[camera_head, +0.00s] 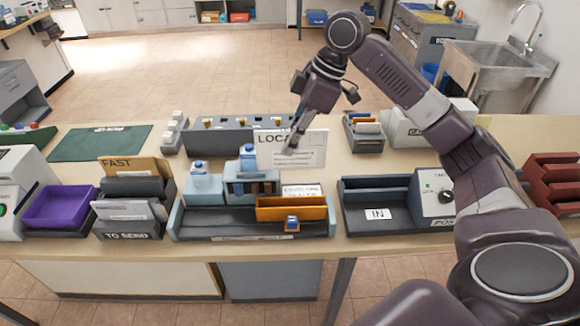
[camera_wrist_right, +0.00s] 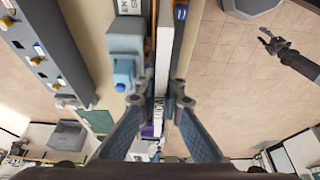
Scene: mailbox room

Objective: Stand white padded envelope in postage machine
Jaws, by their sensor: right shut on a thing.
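A white padded envelope (camera_head: 308,150), marked with large letters "LOCA" and smaller lines, hangs upright above the middle of the table. My right gripper (camera_head: 293,146) is shut on it. In the right wrist view the envelope (camera_wrist_right: 164,45) shows edge-on between the fingers (camera_wrist_right: 163,100). The postage machine (camera_head: 436,190), with a dial and an "IN" bay (camera_head: 378,214), stands to the right of the envelope, apart from it. The bay looks empty. My left gripper (camera_wrist_right: 268,38) shows small at the right of the wrist view; its jaws are too small to read.
A "TO SEND" rack (camera_head: 127,222) and purple tray (camera_head: 60,206) are left. A grey peg panel (camera_head: 225,140) is behind. Red racks (camera_head: 553,180) stand far right.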

